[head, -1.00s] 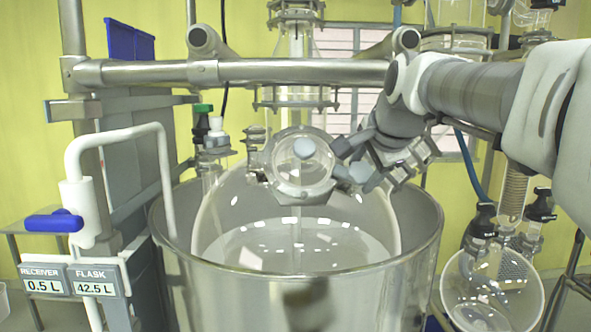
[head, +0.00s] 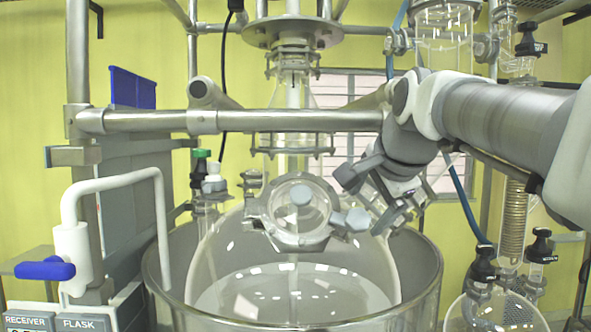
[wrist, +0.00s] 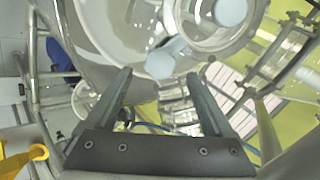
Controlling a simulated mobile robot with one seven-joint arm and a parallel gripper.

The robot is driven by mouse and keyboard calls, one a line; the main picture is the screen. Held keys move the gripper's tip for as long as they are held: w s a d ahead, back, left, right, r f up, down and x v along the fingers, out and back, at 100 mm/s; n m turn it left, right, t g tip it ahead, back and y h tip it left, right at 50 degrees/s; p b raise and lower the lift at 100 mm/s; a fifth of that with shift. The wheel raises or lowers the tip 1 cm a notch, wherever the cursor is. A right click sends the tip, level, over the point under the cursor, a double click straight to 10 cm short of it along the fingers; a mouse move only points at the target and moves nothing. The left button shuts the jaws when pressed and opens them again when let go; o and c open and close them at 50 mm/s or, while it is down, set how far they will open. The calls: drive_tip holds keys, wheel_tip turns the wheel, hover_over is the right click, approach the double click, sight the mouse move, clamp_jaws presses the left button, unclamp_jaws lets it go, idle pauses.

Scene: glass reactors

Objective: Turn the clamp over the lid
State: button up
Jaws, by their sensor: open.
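The lid (head: 300,208) is a round glass port in a grey ring on the front of the big glass flask (head: 350,255). The clamp has a round pale blue-grey knob (head: 300,195) over the lid's middle and a second knob (head: 357,219) at the ring's right side. My gripper (head: 370,205) is open at the right of the lid, close to the side knob. In the wrist view the side knob (wrist: 160,63) shows between and just beyond the open fingertips (wrist: 158,75). I cannot tell whether they touch it.
A metal vessel (head: 420,285) surrounds the flask's lower part. A horizontal steel bar (head: 260,121) crosses above the lid. A white bent pipe with a blue handle (head: 45,270) stands left. Glassware with black valves (head: 484,268) stands right.

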drive_tip(key=v, duration=1.2)
drive_tip(key=shift+s, duration=0.15)
drive_tip(key=shift+r, duration=0.1)
drive_tip(key=s+f+n+g, duration=0.1)
drive_tip(key=s+f+n, duration=0.3)
drive_tip(key=f, duration=0.7)
drive_tip(key=s+f+n+g, duration=0.1)
drive_tip(key=s+f+n, duration=0.3)
drive_tip(key=f, duration=0.6)
drive_tip(key=s+f+n+g, duration=0.2)
drive_tip(key=s+f+n, duration=0.3)
drive_tip(key=f, duration=0.6)
drive_tip(key=shift+a+f+n+h, duration=0.3)
drive_tip(key=shift+a+f+n, duration=0.1)
drive_tip(key=shift+a, duration=0.1)
drive_tip(key=shift+r, duration=0.1)
drive_tip(key=shift+c, duration=0.4)
drive_tip(key=c, duration=0.5)
drive_tip(key=shift+s, duration=0.15)
